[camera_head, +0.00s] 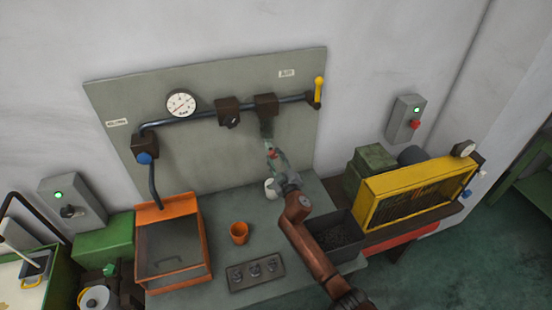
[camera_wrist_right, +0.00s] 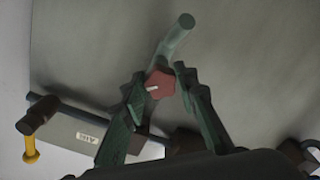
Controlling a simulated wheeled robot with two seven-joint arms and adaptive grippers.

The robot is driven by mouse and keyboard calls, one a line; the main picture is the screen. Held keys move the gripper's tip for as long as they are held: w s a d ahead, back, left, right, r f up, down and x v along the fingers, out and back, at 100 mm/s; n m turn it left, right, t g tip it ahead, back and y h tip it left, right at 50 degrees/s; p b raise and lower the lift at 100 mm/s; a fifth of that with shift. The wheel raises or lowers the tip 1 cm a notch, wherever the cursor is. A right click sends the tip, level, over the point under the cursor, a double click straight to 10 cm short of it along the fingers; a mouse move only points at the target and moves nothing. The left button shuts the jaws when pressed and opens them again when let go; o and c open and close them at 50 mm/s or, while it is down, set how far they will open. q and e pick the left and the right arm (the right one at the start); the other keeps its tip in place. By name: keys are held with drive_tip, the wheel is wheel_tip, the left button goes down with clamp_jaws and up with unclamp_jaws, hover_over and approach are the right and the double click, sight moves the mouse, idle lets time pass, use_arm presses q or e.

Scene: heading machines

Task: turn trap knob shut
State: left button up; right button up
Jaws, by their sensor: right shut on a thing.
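The trap knob (camera_wrist_right: 160,84) is a red, lobed knob with a white mark, between the two green fingers of my right gripper (camera_wrist_right: 161,76) in the right wrist view. My right gripper is shut on it. A clear tube (camera_wrist_right: 177,36) extends beyond the knob. In the head view the red knob (camera_head: 271,153) shows small below the pipe's right-hand dark block, with my right gripper (camera_head: 273,158) at it. The exact contact is too small to see there. My left gripper is out of view.
A grey back panel (camera_head: 110,95) carries a pipe with a round gauge (camera_head: 181,103), a blue knob (camera_head: 144,158) and a yellow lever (camera_head: 319,90). A white cup (camera_head: 270,188) stands close to my right gripper. An orange cup (camera_head: 239,232) and orange-framed box (camera_head: 199,250) stand left.

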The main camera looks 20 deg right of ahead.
drive_tip(key=n, duration=0.5)
drive_tip(key=shift+r+n, duration=0.1)
drive_tip(key=shift+n, duration=0.2)
drive_tip(key=shift+n+p, duration=0.3)
drive_tip(key=shift+n, duration=1.9)
drive_tip(key=o, duration=1.2)
drive_tip(key=shift+c, duration=0.2)
drive_tip(key=shift+s, duration=0.15)
drive_tip(key=s, duration=1.1)
drive_tip(key=shift+s+d, duration=0.25)
drive_tip(key=shift+s, duration=0.1)
